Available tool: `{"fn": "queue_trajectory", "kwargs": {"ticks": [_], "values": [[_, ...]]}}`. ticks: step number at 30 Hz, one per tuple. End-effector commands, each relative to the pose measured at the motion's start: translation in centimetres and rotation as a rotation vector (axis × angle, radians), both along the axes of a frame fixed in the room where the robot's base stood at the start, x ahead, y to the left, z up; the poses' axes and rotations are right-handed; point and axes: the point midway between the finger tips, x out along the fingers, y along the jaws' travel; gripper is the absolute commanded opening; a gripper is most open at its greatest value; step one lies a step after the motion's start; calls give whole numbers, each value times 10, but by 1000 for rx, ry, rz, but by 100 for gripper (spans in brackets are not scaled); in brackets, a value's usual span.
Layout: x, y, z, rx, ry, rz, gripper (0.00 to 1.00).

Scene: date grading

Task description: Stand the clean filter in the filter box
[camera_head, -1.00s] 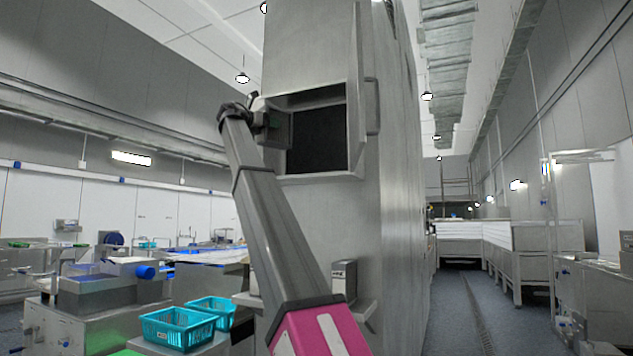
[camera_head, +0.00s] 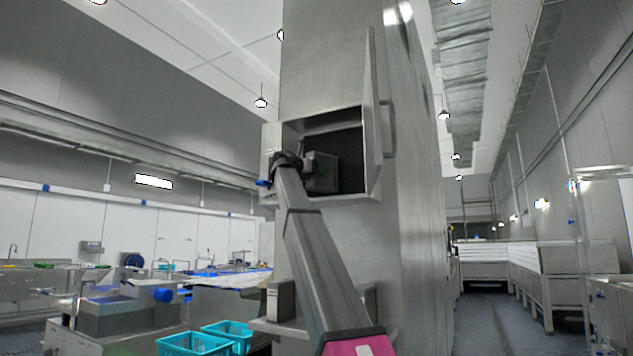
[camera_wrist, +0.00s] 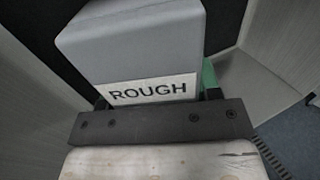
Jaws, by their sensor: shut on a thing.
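The filter box is the opening in the steel machine, with its front rim (camera_head: 272,150) at the left, a dark inside and its door (camera_head: 371,110) swung open at the right. My gripper (camera_head: 305,166) is shut on a grey block, the filter (camera_head: 323,172), at the lower middle of the opening. In the wrist view the filter (camera_wrist: 135,45) carries a white label reading ROUGH. My gripper's dark crossbar (camera_wrist: 155,122) lies just below that label, and a little green shows beside the block. The filter's underside and its contact with the box floor are hidden.
A shelf (camera_head: 270,326) below the box bears a grey block (camera_head: 281,300) at the left and another (camera_head: 370,298) at the right, partly behind my arm. Teal crates (camera_head: 195,344) stand at the lower left. A floor aisle (camera_head: 490,315) runs clear at the right.

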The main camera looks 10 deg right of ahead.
Motion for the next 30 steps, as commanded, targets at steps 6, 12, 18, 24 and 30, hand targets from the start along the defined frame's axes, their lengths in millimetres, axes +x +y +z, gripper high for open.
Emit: {"fn": "queue_trajectory", "kwargs": {"ticks": [6,12,18,24,30], "values": [[-2,0,-30,-1,-1,0,29],[0,1,-36,-1,-1,0,29],[0,1,-38,-1,-1,0,29],[0,1,-37,0,0,0,83],[0,1,-36,0,0,0,83]]}}
